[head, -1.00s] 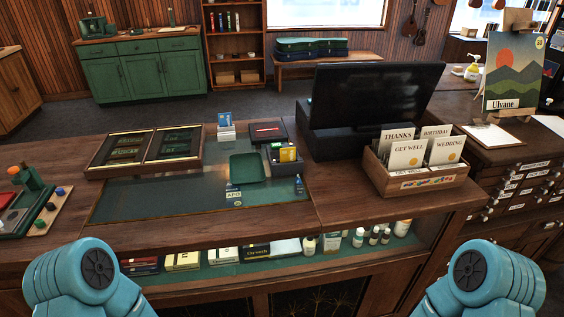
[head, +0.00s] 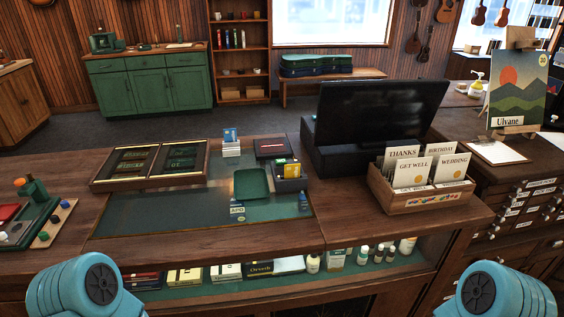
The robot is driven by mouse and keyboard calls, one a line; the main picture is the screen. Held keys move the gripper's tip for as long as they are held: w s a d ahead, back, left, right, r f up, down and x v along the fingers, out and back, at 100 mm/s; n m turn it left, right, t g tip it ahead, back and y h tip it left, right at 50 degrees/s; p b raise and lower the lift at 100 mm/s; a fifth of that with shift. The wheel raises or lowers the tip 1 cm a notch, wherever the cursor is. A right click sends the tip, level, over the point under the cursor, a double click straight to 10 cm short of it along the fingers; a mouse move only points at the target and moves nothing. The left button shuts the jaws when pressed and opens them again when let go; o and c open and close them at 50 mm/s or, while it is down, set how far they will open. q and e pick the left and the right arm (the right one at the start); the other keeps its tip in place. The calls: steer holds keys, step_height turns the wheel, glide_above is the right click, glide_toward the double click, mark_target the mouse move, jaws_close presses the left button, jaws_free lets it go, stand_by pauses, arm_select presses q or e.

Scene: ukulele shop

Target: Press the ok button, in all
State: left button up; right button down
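No ok button can be made out in the head view. A black monitor or register (head: 380,110) stands on the counter with its dark face toward me; no keys show on it. A small dark holder (head: 291,185) with yellow and green items sits in front of it, too small to read. Neither of my grippers is in view; only my blue arm links show at the bottom corners.
The wooden counter (head: 160,243) spans the front, with a glass case below. A clipboard (head: 497,152) lies right. Open floor (head: 190,131) lies behind.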

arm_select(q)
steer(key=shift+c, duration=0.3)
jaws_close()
